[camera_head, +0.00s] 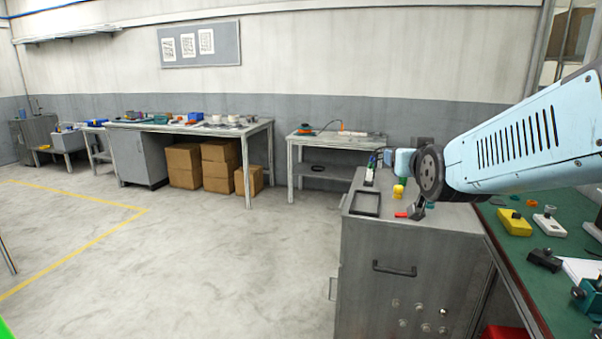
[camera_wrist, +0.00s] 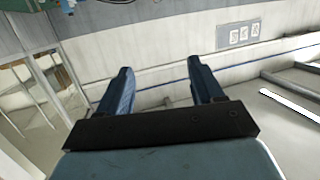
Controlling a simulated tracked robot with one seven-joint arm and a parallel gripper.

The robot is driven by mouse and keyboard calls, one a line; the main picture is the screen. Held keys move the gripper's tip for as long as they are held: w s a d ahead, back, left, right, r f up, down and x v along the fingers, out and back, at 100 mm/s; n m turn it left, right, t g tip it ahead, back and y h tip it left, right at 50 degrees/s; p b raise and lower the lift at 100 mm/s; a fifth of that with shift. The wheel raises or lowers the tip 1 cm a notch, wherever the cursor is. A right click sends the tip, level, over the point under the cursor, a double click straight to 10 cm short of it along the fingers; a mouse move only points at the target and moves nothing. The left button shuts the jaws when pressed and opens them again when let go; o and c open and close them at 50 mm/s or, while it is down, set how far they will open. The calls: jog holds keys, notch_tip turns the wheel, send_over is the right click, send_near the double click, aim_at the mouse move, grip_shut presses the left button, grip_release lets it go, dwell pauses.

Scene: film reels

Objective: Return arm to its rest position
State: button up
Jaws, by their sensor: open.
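My light blue arm (camera_head: 520,140) reaches in from the right edge of the head view, above the grey cabinet (camera_head: 385,275) and the green-topped bench (camera_head: 540,275). Its dark round joint (camera_head: 430,172) hangs over the cabinet's back right part. My gripper (camera_wrist: 160,76) is open in the wrist view, with its two dark blue fingers wide apart and nothing between them. The wall stands beyond the fingers, and the view is tilted. In the head view the fingers cannot be made out clearly behind the arm.
A black tray (camera_head: 365,204) and small red and yellow items lie on the cabinet top. A yellow box (camera_head: 514,222) and several small devices lie on the green bench. A workbench with cardboard boxes (camera_head: 183,165) stands at the back.

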jog(key=s+d+f+g, duration=0.1)
jog(key=s+f+g, duration=0.2)
jog(key=s, duration=0.6)
jog(key=s+f+g, duration=0.3)
jog(key=s+g, duration=0.4)
jog(key=s, duration=0.2)
jog(key=shift+s+d+f+y, duration=0.2)
jog(key=shift+d+f+y, duration=0.05)
jog(key=shift+d+y, duration=0.1)
